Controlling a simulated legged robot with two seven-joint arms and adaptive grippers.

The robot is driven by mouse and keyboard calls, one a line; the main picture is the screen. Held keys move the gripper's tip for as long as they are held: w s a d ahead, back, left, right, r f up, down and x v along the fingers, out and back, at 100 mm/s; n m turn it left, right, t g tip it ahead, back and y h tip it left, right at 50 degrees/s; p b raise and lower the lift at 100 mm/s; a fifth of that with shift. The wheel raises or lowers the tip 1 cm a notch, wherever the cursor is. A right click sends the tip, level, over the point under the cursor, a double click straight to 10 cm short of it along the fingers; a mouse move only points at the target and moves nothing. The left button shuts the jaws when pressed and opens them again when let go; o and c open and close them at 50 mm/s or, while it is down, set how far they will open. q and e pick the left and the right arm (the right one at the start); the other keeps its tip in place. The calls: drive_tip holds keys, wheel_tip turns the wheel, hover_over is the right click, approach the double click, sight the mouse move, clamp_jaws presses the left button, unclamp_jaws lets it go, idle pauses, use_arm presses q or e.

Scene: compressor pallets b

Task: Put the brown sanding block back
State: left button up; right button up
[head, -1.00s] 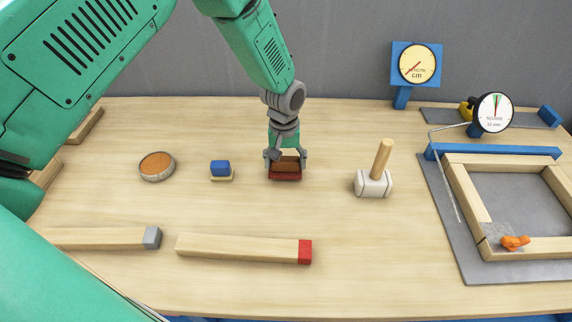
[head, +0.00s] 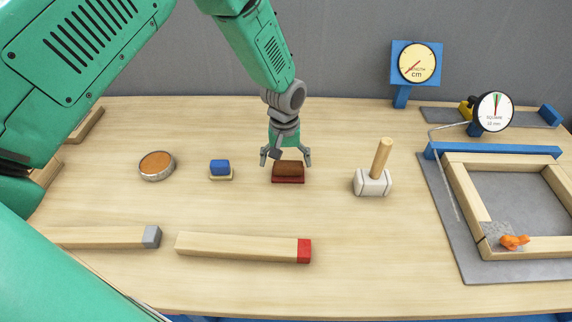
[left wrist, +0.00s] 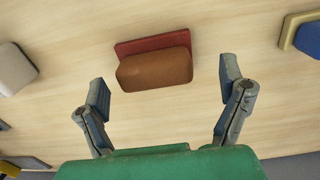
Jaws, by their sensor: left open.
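The brown sanding block (head: 288,168) rests on a dark red base (head: 288,180) on the table, between the blue block and the mallet. My left gripper (head: 286,162) is open just above and behind it, with a finger to either side. In the left wrist view the brown block (left wrist: 155,68) lies ahead of and between the spread fingers (left wrist: 165,92), with clear gaps, and the red base (left wrist: 150,44) shows beyond it. The block appears slightly askew on the base. My right gripper is not in view.
A blue block (head: 220,167) on a pale base and a round tin (head: 157,165) stand to the left. A white-headed mallet (head: 373,182) stands to the right. Two wooden bars (head: 235,247) lie in front. A wooden frame (head: 468,205) lies on a grey mat at the right.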

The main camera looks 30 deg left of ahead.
sight(286, 165)
use_arm(q)
wheel_tip(286, 165, up, 10)
drive_tip(key=shift+r, duration=0.25)
drive_tip(key=shift+d+r, duration=0.1)
idle(0.4)
